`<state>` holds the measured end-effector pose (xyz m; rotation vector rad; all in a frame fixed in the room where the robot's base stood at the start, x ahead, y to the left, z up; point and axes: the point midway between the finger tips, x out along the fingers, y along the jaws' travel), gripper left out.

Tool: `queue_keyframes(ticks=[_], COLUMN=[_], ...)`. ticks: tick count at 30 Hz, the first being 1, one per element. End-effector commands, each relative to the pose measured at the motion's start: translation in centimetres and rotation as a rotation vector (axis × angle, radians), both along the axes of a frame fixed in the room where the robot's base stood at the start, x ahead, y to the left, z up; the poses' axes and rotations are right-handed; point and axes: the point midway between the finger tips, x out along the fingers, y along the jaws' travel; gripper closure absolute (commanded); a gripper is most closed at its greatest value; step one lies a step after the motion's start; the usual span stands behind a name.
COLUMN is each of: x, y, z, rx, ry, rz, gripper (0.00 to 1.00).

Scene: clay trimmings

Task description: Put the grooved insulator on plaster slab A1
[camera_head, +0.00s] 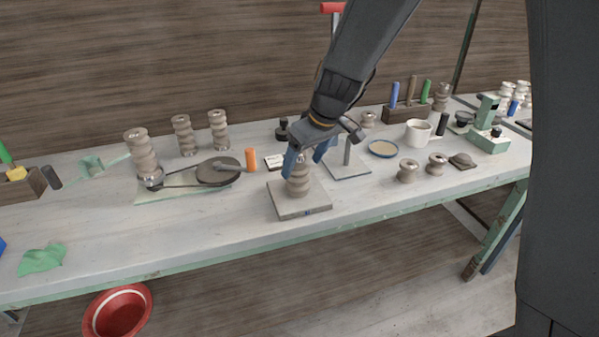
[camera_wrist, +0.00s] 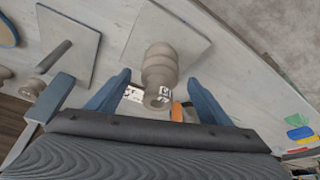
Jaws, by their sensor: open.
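The grooved insulator (camera_head: 298,181) is a beige-grey ribbed piece standing upright on a square grey plaster slab (camera_head: 315,203) near the middle of the table. In the wrist view my gripper (camera_wrist: 160,92) shows gaps between both fingers and the insulator. Any label naming the slab is too small to read.
A second square slab (camera_head: 362,170) with a grey post stands behind right. Two short insulators (camera_head: 408,171) (camera_head: 436,164) and a white mug (camera_head: 418,132) are farther right. A dark round disc (camera_head: 219,171) and an orange cylinder (camera_head: 251,160) lie left. The front left tabletop is mostly clear.

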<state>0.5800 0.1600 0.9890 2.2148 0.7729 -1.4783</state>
Motion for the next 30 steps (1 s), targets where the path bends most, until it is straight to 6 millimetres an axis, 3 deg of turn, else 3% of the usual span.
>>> queue_keyframes(ticks=[10,20,23,27,30], x=[-1.5,-2.5,-5.1,-11.5,-16.1], y=[-1.2,-2.2,-4.8,-10.3,-13.2], z=[4.8,5.4,3.5,0.0,-2.0], rx=[0.0,-0.003,-0.02,-0.056,-0.08], ry=[-0.002,0.014,0.07,0.179,0.245], rz=[0.001,-0.022,-0.119,-0.347,-0.495], gripper=[0.27,0.27,0.27,0.27,0.27])
